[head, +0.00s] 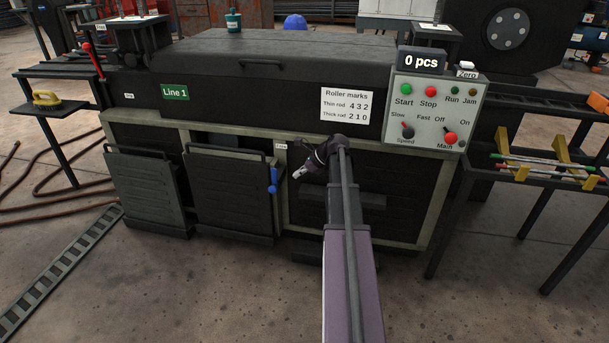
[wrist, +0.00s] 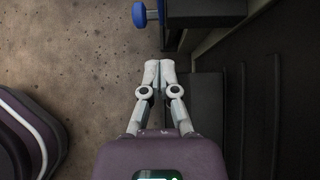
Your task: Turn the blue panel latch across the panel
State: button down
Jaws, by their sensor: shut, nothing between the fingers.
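The blue panel latch (head: 273,180) sits at the right edge of the middle dark panel (head: 228,200), on the front of the machine. Its blue handle stands roughly upright in the head view. My gripper (head: 298,173) is a little right of the latch and apart from it, in front of the machine. In the wrist view my gripper (wrist: 158,66) has its two fingers together with nothing between them.
Another dark panel (head: 148,190) is at the left. A control box (head: 433,108) with buttons and knobs is at the upper right. A side table with rods (head: 545,170) stands at the right. Open floor (wrist: 70,60) lies left of the fingers in the wrist view.

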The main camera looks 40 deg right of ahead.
aim_at(277, 179)
jog(key=w+a, duration=0.1)
jog(key=w+f, duration=0.1)
jog(key=w+a+b, duration=0.1)
jog(key=shift+w+a+f, duration=0.25)
jog(key=shift+a, duration=0.05)
jog(key=shift+w+a, duration=0.4)
jog(key=shift+w, duration=0.1)
jog(key=shift+w+a, duration=0.1)
jog(key=shift+a, duration=0.1)
